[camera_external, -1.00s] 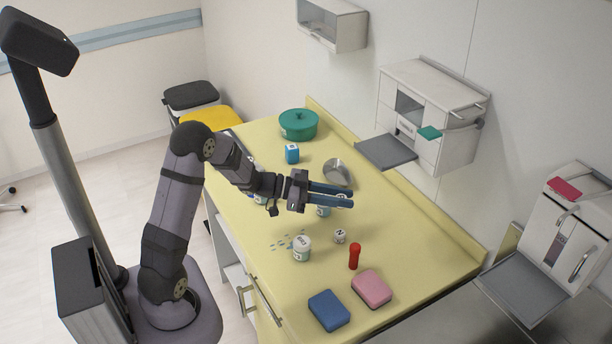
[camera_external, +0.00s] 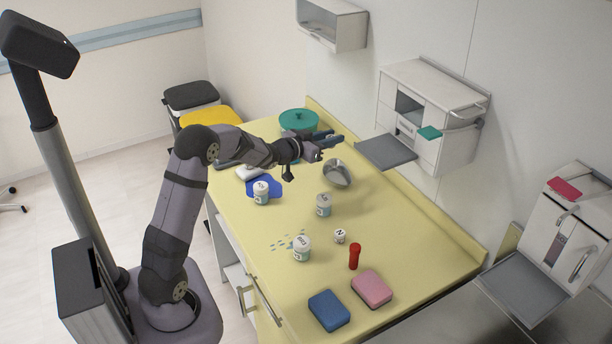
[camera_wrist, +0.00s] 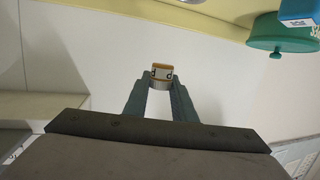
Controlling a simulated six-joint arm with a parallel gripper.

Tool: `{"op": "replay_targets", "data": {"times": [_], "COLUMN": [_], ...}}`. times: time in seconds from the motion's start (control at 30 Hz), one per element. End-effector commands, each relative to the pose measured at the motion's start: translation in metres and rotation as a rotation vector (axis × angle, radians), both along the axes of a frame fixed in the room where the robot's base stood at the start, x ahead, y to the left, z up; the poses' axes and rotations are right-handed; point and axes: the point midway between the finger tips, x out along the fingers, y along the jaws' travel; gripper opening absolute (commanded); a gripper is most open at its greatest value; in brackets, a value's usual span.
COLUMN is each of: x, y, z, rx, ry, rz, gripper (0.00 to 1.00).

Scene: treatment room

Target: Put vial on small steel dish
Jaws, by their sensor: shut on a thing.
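My gripper (camera_external: 331,140) is raised over the far part of the table, near the green pot. In the wrist view my gripper (camera_wrist: 161,82) is shut on a small vial (camera_wrist: 161,72) with an amber-brown band and a white label with dark marking. The vial is clear of the table there, with pale wall behind it. I cannot make the vial out in the external view. A shiny grey steel dish (camera_external: 337,174) sits on the yellow table below and to the right of my gripper, and looks tilted. Its inside is hard to read.
The green lidded pot (camera_external: 298,121) is close to my gripper.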

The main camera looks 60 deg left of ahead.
Motion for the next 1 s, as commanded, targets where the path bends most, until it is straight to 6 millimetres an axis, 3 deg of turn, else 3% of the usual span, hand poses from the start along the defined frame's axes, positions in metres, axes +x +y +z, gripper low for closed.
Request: {"op": "replay_targets", "data": {"times": [0.17, 0.53, 0.83, 1.0], "x": [0.000, 0.000, 0.000, 0.000], "y": [0.000, 0.000, 0.000, 0.000], "z": [-0.005, -0.055, -0.065, -0.084], "rx": [-0.001, -0.001, 0.000, -0.001], "ry": [0.001, 0.002, 0.000, 0.003], "rz": [0.001, 0.001, 0.001, 0.001], "gripper": [0.03, 0.03, 0.03, 0.03]}}
